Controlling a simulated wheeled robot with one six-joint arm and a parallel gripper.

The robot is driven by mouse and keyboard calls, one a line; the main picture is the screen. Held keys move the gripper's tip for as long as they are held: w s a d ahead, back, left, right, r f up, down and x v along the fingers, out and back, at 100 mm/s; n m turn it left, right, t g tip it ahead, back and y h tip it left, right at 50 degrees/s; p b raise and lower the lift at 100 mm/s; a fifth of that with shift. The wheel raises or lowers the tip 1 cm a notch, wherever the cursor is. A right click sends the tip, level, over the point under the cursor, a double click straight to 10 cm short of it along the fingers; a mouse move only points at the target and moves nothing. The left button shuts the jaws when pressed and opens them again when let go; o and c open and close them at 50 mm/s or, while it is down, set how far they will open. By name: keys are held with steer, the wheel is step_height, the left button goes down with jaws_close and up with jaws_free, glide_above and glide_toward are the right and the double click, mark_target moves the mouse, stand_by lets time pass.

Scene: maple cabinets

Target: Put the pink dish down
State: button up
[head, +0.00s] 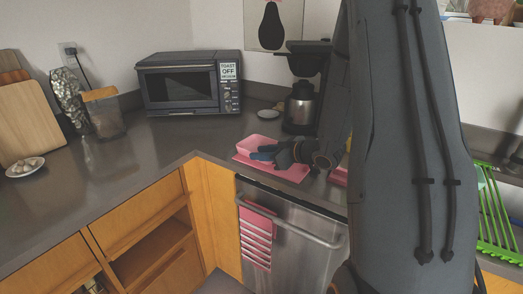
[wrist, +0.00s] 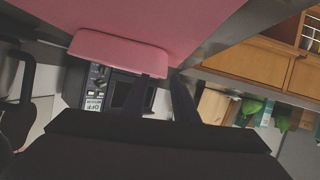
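The pink dish (head: 257,143) is a small shallow tray at the back of the pink mat (head: 293,173) on the grey counter. It looks level, and I cannot tell whether it touches the mat. My gripper (head: 258,156) reaches it from the right, low over the mat. In the upside-down wrist view, the dish (wrist: 112,50) lies against the pink mat (wrist: 180,18). The two dark fingers of my gripper (wrist: 167,82) are close together at one end of the dish, with its wall between them. My arm hides part of the mat.
A toaster oven (head: 180,82) stands behind to the left, and a coffee maker (head: 300,100) stands just behind my gripper. The counter left of the mat is clear. A dishwasher with a striped towel (head: 256,238) is below. A green rack (head: 496,215) is at right.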

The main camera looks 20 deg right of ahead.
steer(key=shift+p+x, duration=0.4)
steer(key=shift+x, duration=1.4)
steer(key=shift+a, duration=0.15)
jaws_close()
steer(key=shift+r, duration=0.1)
